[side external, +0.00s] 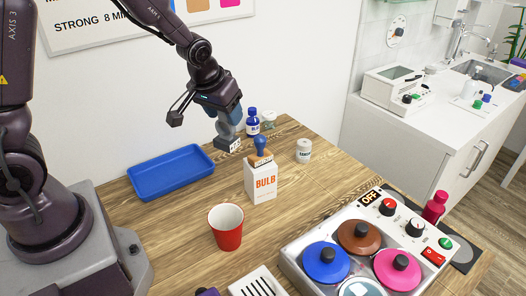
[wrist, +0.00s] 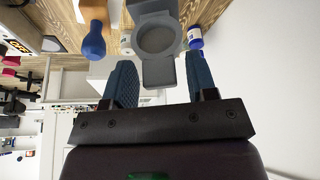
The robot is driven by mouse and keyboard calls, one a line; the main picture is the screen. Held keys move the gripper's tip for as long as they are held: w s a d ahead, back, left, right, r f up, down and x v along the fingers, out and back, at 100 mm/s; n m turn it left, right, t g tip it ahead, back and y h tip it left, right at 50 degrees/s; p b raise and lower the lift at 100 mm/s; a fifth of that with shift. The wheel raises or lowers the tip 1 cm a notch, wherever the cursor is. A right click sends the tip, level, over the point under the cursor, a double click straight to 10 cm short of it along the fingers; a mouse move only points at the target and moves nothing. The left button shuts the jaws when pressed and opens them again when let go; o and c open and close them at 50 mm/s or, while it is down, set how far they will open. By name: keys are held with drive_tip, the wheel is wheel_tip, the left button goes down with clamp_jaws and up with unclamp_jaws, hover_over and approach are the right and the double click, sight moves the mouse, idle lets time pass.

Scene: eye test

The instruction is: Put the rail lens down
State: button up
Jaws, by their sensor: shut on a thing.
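The rail lens (side external: 226,130) is a grey ring on a block-like foot with a pale label. In the wrist view the rail lens (wrist: 157,40) shows its round opening, with a square grey end toward the finger pads. My gripper (side external: 228,107) points down and is shut on it. The lens is held in the air behind and left of the white BULB box (side external: 261,183), right of the blue tray (side external: 152,185). Its foot appears clear of the table, though the exact height is hard to tell.
A blue-knobbed stamp (side external: 262,147) stands on the BULB box, close to the lens. A blue bottle (side external: 253,124) and a pale jar (side external: 304,151) stand nearby. A red cup (side external: 226,232) and a hotplate panel (side external: 300,268) are in front. Bare wood (side external: 185,208) lies before the tray.

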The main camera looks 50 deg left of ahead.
drive_tip(key=shift+w+a+f, duration=0.5)
drive_tip(key=shift+w+f, duration=1.6)
drive_tip(key=shift+w+a+f, duration=0.5)
drive_tip(key=shift+w+f, duration=1.55)
drive_tip(key=shift+w, duration=0.1)
drive_tip(key=shift+w+a+f, duration=0.5)
drive_tip(key=shift+w+f, duration=1.6)
drive_tip(key=shift+f, duration=0.15)
drive_tip(key=o, duration=1.2)
drive_tip(key=shift+o, duration=0.2)
